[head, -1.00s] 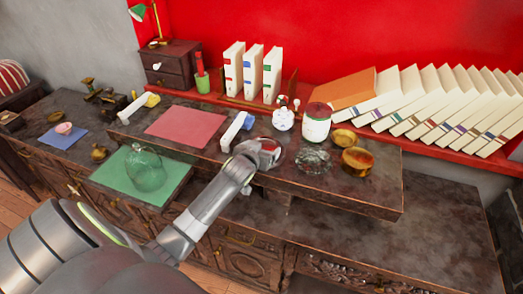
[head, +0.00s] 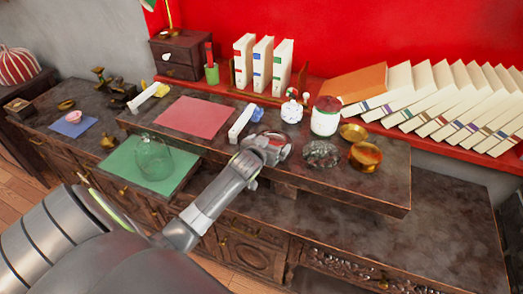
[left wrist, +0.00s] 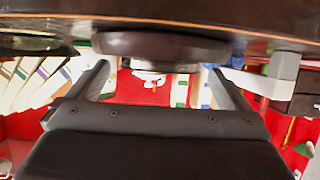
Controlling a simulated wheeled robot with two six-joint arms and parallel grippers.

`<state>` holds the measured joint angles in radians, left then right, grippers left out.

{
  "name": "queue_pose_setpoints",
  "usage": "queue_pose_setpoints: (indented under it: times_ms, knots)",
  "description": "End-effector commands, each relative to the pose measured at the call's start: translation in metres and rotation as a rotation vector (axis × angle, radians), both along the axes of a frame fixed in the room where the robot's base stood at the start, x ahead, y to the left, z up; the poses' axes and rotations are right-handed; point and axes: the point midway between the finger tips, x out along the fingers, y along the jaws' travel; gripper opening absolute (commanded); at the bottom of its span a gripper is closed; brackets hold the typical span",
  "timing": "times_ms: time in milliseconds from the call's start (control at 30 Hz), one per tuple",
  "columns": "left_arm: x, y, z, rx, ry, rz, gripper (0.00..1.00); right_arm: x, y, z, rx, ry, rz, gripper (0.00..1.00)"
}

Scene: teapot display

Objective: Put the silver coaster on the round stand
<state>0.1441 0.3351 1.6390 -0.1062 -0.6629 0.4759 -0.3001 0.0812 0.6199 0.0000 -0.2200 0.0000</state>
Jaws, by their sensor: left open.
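My left gripper (head: 266,148) is open at the front of the raised shelf (head: 300,183). A shiny round piece that looks like the silver coaster (head: 285,150) lies at its fingertips, partly hidden by the gripper. I cannot tell for sure which thing is the round stand; a gold round piece (head: 366,156) stands to the right. My right gripper is not in view.
A glass dish (head: 320,154) is just right of the gripper. A jar (head: 325,117), a white pot (head: 291,112), another gold dish (head: 353,132) and a white block (head: 241,123) stand close by. A glass dome (head: 154,160) is on the green mat (head: 180,178).

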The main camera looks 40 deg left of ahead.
Motion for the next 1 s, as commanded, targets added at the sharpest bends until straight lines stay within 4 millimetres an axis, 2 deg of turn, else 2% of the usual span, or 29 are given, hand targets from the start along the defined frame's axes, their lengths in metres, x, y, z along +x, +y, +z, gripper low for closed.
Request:
queue_pose_setpoints:
  times_ms: [600, 800, 1000]
  knots:
    - [-0.085, -0.021, 0.036, 0.000, -0.002, -0.001, 1.00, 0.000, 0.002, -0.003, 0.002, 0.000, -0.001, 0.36]
    - [-0.098, -0.024, 0.042, 0.000, -0.002, 0.000, 1.00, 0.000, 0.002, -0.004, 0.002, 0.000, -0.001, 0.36]
    - [-0.100, -0.024, 0.043, 0.000, -0.001, 0.000, 1.00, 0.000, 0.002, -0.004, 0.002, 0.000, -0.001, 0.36]
